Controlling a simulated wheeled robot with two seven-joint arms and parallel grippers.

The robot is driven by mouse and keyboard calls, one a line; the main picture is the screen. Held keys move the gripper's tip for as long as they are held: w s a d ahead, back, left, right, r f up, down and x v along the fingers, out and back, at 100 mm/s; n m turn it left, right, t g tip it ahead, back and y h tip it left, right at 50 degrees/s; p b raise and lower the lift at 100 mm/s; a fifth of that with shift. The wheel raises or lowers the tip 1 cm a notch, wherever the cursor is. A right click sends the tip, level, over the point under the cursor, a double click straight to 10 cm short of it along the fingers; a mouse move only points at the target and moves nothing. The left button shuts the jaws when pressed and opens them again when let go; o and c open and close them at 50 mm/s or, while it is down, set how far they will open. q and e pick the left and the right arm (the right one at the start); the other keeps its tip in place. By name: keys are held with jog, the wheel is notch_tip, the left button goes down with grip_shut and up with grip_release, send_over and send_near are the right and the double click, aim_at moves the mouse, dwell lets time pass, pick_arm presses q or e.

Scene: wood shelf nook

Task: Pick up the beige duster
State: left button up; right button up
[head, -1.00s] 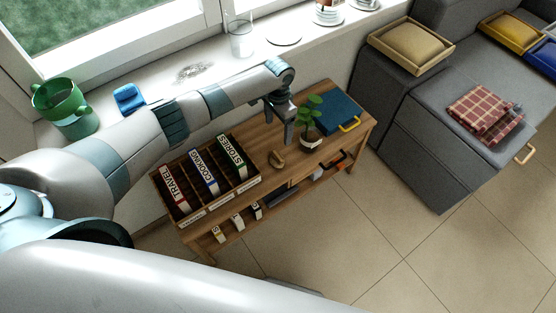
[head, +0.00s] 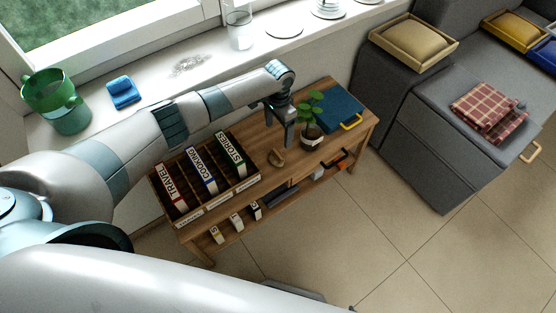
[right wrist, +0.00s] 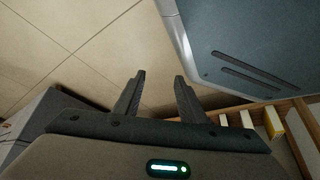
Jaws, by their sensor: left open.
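A small tan, curved object, which I take as the beige duster (head: 277,158), lies on the wooden table top between the book box and the potted plant. My left gripper (head: 284,143) reaches over the table from the left, fingers pointing down. It is open and empty, just above and slightly right of the duster in the head view; I cannot tell the exact height gap. My right gripper (right wrist: 160,76) shows in the right wrist view with its two fingers apart and nothing between them.
A box of labelled books (head: 205,177) stands left of the duster. The potted plant (head: 311,120) is close on the right, with a blue case (head: 338,106) behind.

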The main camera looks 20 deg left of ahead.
aim_at(278, 151)
pick_arm(q)
notch_tip(278, 151, down, 4)
jog(key=b, duration=0.4)
jog(key=shift+f, duration=0.1)
pick_arm(e)
jog(key=w+a+t, duration=0.1)
jog(key=w+a, duration=0.1)
jog(key=w, duration=0.4)
pick_arm(q)
notch_tip(278, 151, down, 3)
jog(key=b, duration=0.3)
jog(key=shift+f, duration=0.15)
jog(key=shift+f+b, duration=0.45)
jog(key=shift+b, duration=0.3)
jog(key=shift+f, duration=0.15)
pick_arm(e)
jog(key=s+d+f+g+h, duration=0.1)
jog(key=s+d+g, duration=0.3)
jog(key=d, duration=0.1)
jog(key=shift+s+d+f+m, duration=0.25)
jog(key=shift+f+m, duration=0.05)
jog(key=shift+f, duration=0.1)
pick_arm(q)
jog(key=shift+f, duration=0.1)
jog(key=shift+f+b, duration=0.1)
jog(key=shift+b, duration=0.25)
pick_arm(e)
jog(key=shift+w+r, duration=0.1)
jog(key=shift+w, duration=0.05)
